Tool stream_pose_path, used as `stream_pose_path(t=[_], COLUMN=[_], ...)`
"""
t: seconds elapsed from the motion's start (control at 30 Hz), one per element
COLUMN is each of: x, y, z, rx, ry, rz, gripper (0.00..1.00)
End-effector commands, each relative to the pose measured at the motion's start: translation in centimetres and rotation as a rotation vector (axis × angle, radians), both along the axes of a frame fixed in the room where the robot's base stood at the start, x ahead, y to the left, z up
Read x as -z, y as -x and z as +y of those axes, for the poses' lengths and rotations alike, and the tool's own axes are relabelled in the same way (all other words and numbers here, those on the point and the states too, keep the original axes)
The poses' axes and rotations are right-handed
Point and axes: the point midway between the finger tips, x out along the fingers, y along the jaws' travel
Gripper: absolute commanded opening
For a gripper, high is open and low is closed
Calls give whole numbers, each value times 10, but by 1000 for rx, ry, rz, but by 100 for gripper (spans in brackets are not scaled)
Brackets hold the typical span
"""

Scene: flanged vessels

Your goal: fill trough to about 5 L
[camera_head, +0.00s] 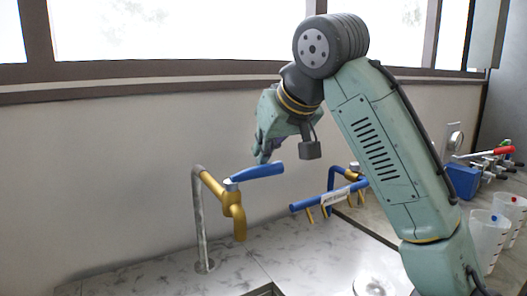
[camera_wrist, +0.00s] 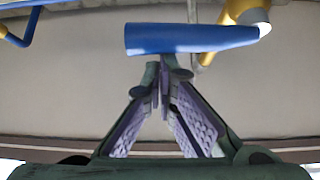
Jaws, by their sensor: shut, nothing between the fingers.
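A brass tap (camera_head: 234,212) hangs from a grey pipe above the marbled counter. Its blue lever handle (camera_head: 258,171) points to the right; it also shows across the top of the wrist view (camera_wrist: 190,39). My gripper (camera_head: 264,158) is just behind the handle in the head view. In the wrist view my gripper (camera_wrist: 164,72) has its fingertips together with nothing between them, close to the handle's edge. I cannot tell if they touch it. The trough cannot be made out; only a dark-edged opening (camera_head: 264,290) shows at the bottom of the head view. No water is seen flowing.
Clear beakers (camera_head: 489,238), a blue box (camera_head: 462,181) and red-handled valves (camera_head: 497,151) are at the right. The wall and window (camera_head: 180,35) lie behind. The counter left of the tap is clear.

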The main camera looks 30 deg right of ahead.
Motion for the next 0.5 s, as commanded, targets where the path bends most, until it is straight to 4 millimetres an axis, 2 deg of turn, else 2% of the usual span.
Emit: stream_pose_path(t=[0.5], x=[2], y=[10], z=[0], rx=[236], ry=[3], rz=[0], gripper=[0])
